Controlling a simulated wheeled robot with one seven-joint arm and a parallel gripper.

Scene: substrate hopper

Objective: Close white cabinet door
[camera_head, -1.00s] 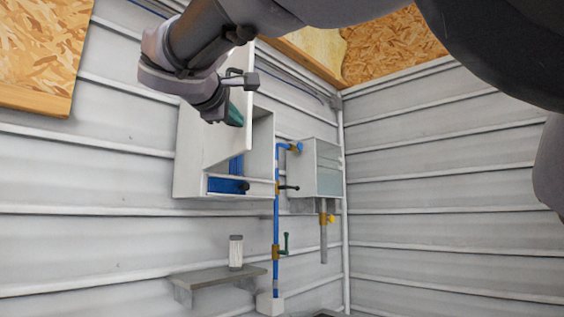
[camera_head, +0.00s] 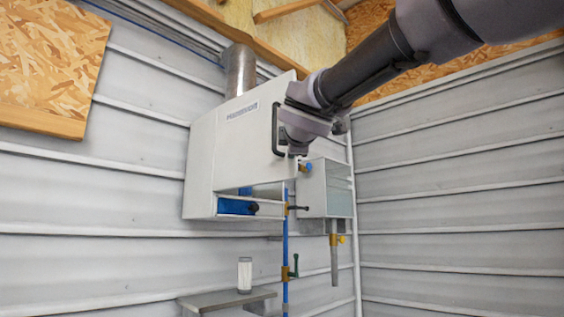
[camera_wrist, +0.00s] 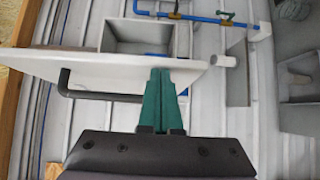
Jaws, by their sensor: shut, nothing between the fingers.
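The white cabinet (camera_head: 200,165) hangs on the ribbed wall. Its white door (camera_head: 235,140) stands partly open, at an angle to the cabinet, and covers most of the front in the head view. In the wrist view, the open cabinet interior (camera_wrist: 140,37) shows beyond the door panel (camera_wrist: 110,72). The black door handle (camera_head: 276,130) is on the outer face; it also shows in the wrist view (camera_wrist: 95,95). My gripper (camera_wrist: 162,78) is shut and empty, its green fingers against or just before the door's outer face, right of the handle. Contact is unclear. The fingertips are hidden in the head view.
A blue pipe (camera_head: 285,247) with valves runs down beside the cabinet. A smaller grey box (camera_head: 325,188) hangs to its right. A metal duct (camera_head: 239,70) rises above the cabinet. A white cylinder (camera_head: 244,274) stands on a shelf (camera_head: 225,299) below.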

